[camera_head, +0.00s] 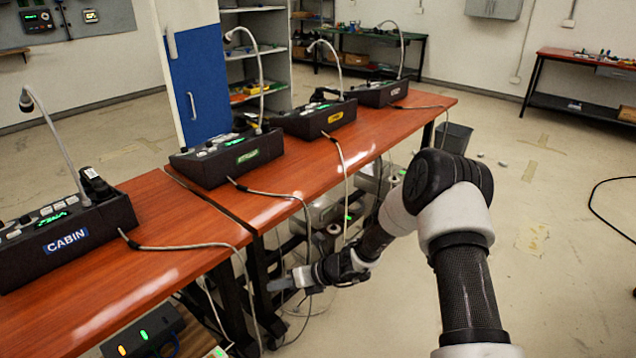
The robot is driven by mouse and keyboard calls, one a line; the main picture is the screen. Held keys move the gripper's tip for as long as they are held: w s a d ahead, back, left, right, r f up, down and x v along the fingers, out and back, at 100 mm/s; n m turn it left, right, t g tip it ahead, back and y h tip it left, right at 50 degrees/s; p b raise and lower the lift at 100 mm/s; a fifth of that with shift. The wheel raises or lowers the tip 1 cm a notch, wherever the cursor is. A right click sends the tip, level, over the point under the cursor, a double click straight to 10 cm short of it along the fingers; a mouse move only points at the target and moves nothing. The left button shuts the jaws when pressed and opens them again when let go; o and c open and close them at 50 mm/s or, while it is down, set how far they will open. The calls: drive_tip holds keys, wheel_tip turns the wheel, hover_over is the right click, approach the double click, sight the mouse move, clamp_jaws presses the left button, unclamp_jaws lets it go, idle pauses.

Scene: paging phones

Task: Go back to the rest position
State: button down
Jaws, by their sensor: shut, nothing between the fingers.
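My gripper (283,284) hangs at the end of my bent arm, low in front of the table's near edge and below the tabletop level. It points left, is shut and holds nothing. Several black paging phones with gooseneck microphones stand in a row on the red-brown tables. The nearest, at the left, is labelled CABIN (66,241). A green-labelled phone (228,158), a yellow-labelled phone (314,118) and a white-labelled phone (380,93) stand farther back. A handset (96,184) shows on the CABIN phone. My gripper is apart from all the phones.
Grey cables hang over the near edge of the red-brown table (190,215), close to my gripper. Boxes with lights (145,335) sit beneath. A dark bin (453,140) stands past the table's far end. The floor on the right is mostly free, with a loose black cable (596,205).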

drive_tip(key=s+d+r+n+h, duration=0.1)
drive_tip(key=s+d+r+n, duration=0.25)
drive_tip(key=r+n, duration=0.35)
drive_tip(key=s+d+r+n+g+h, duration=0.15)
drive_tip(key=s+r+n, duration=0.3)
drive_tip(key=r, duration=0.55)
drive_tip(key=s+d+r+n+t+h, duration=0.1)
drive_tip(key=s+d+r+n+h, duration=0.15)
drive_tip(key=r+n, duration=0.45)
drive_tip(key=s+d+r+n+t+h+p, duration=0.1)
drive_tip(key=s+d+r+n+t+h, duration=0.15)
drive_tip(key=s+d+r+n, duration=0.55)
drive_tip(key=s+d+r+n+t+h, duration=0.1)
drive_tip(key=s+d+r+n+h, duration=0.3)
drive_tip(key=s+d, duration=0.65)
wheel_tip(320, 180, up, 22)
drive_tip(key=a+y+p, duration=0.1)
drive_tip(key=p, duration=1.9)
drive_tip(key=shift+s+f+g+p, duration=0.15)
drive_tip(key=shift+s+g+p, duration=0.1)
drive_tip(key=shift+g+p, duration=0.05)
drive_tip(key=shift+a+m, duration=0.1)
drive_tip(key=shift+m, duration=0.15)
